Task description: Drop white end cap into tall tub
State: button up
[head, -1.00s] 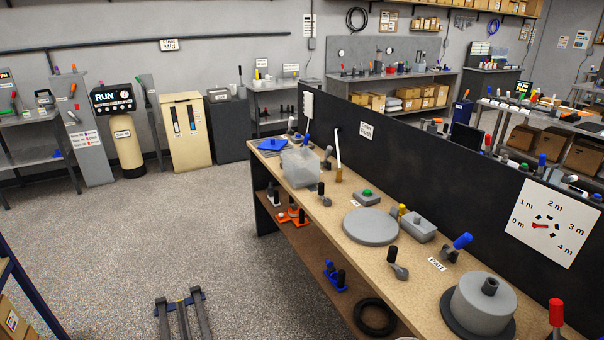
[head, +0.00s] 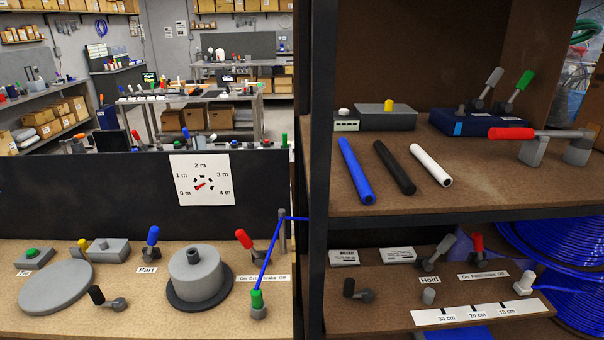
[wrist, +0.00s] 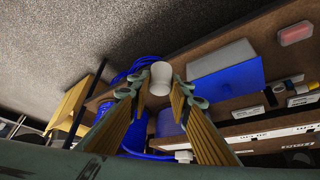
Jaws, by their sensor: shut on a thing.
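In the wrist view my gripper (wrist: 158,90) shows two long fingers with yellowish ribbed sides. It is shut on the white end cap (wrist: 160,76), a short white cylinder held between the fingertips. The cap is clear of any surface that I can make out. My gripper does not show in the head view. I cannot identify the tall tub in either current view.
In the wrist view a blue-fronted grey box (wrist: 226,72) lies right of the cap, on a brown shelf. The head view shows a shelf unit with rods (head: 394,168), levers and blue tubing coils (head: 560,235). A bench with a grey reel hub (head: 195,273) stands left.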

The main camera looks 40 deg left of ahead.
notch_tip(320, 180, down, 9)
jog(key=s+b, duration=0.1)
jog(key=s, duration=0.1)
jog(key=shift+s, duration=0.25)
jog(key=shift+a, duration=0.15)
dwell(0.3)
